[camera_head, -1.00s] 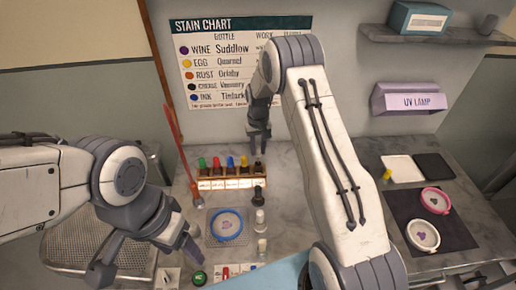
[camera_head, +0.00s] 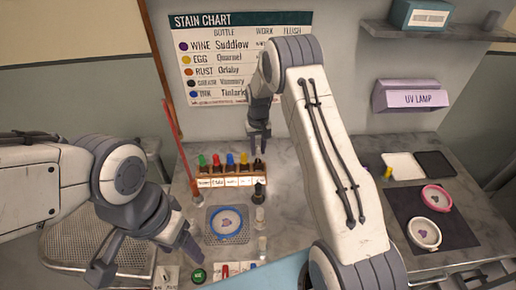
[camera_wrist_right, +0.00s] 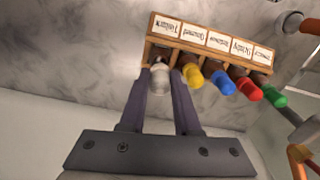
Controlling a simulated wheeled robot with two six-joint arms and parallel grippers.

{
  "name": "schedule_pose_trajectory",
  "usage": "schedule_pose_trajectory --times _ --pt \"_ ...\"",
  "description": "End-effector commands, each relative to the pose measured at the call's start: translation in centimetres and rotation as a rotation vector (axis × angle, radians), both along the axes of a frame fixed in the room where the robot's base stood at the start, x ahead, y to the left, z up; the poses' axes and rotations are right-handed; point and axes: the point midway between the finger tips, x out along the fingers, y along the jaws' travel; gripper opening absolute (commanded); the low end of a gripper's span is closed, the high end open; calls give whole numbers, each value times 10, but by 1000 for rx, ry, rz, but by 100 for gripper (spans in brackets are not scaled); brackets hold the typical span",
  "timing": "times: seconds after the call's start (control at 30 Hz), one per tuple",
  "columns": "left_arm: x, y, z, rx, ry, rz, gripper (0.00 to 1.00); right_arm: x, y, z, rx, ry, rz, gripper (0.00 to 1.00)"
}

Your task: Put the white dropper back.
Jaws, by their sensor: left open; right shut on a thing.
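The wooden dropper rack (camera_head: 232,182) stands on the marble bench, with blue, yellow, red and green capped droppers in a row; it also shows in the wrist view (camera_wrist_right: 210,44). My right gripper (camera_head: 258,137) is over the rack's right end in the head view. In the wrist view its fingers (camera_wrist_right: 163,82) are shut on the white dropper (camera_wrist_right: 159,84), which lines up with the rack's end slot. How deep it sits there I cannot tell. My left gripper (camera_head: 146,258) is open and empty, low at the left.
A black-capped bottle (camera_head: 259,192) and pale bottles (camera_head: 260,218) stand in front of the rack. A blue hoop (camera_head: 226,222) lies on a mesh tray. A thin red rod (camera_head: 181,160) leans at the left.

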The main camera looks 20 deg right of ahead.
Motion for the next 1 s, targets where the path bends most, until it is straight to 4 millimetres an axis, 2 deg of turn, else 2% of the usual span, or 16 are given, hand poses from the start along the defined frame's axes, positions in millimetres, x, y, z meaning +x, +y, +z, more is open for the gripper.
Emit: schedule_pose_trajectory --times 0.57,1.0 --pt "0 0 -13 0 0 0 66 0 0 -19 0 0 0 0" --pt "0 0 -13 0 0 0 66 0 0 -19 0 0 0 0"
